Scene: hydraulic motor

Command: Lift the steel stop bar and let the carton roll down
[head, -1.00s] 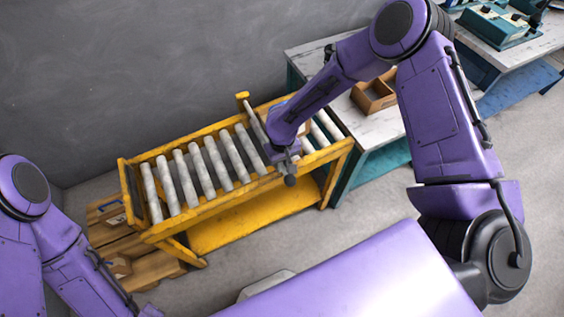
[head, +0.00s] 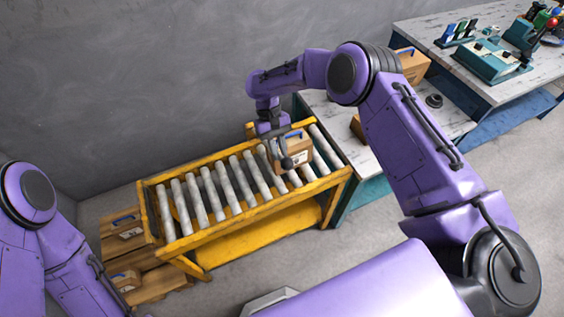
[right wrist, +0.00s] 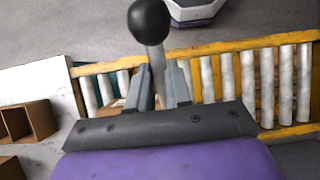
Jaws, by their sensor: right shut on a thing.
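The carton (head: 297,150), brown with a pale label and a blue handle, sits on the rollers near the right end of the yellow conveyor (head: 250,212). My right gripper (head: 280,140) is in front of part of it, over the rollers. In the right wrist view, my right gripper (right wrist: 163,82) is shut on the steel stop bar (right wrist: 156,62), whose black ball knob (right wrist: 149,21) sticks out past the fingertips. The knob also shows below the gripper in the head view. Most of the bar is hidden there. My left arm is at the lower left, its gripper out of view.
The rollers (head: 200,198) left of my gripper are empty.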

